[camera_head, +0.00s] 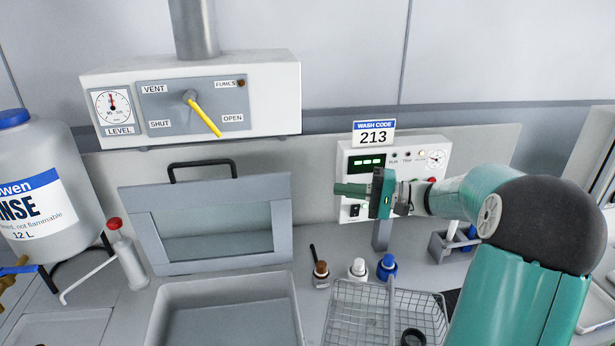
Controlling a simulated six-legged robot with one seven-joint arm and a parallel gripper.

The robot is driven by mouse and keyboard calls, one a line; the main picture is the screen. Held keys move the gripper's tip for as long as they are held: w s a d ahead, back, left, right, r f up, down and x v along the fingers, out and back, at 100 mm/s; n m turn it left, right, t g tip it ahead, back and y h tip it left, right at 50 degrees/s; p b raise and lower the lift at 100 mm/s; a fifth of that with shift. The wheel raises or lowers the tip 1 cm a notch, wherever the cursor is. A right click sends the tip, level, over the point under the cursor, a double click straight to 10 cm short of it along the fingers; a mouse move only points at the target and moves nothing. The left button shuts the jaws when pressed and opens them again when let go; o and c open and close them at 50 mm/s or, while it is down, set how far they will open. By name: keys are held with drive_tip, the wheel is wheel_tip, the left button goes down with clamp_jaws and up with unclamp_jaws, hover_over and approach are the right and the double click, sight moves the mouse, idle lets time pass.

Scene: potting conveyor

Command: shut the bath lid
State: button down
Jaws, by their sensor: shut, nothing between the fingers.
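The bath lid (132,219) is a grey framed panel with a clear window and a black handle (203,163) on its top edge. It stands raised and leans back behind the bath (297,308). The bath is an open grey basin at the front, and its inside shows. My gripper (340,189) is shut and empty. It is to the right of the lid, in front of the white control box, apart from the lid and its handle.
A vent panel (270,90) with a yellow lever hangs above the lid. A rinse bottle (30,170) and a red-capped squeeze bottle (130,262) stand left. Small capped bottles (357,269) and a wire basket (345,310) are right of the bath. The control box (430,160) stands behind my gripper.

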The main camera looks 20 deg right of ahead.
drive_tip(key=w+a+r+n, duration=0.1)
drive_tip(key=w+a, duration=0.4)
drive_tip(key=a, duration=0.4)
drive_tip(key=shift+w+a+y, duration=0.25)
drive_tip(key=shift+w+y, duration=0.05)
drive_tip(key=shift+n, duration=0.3)
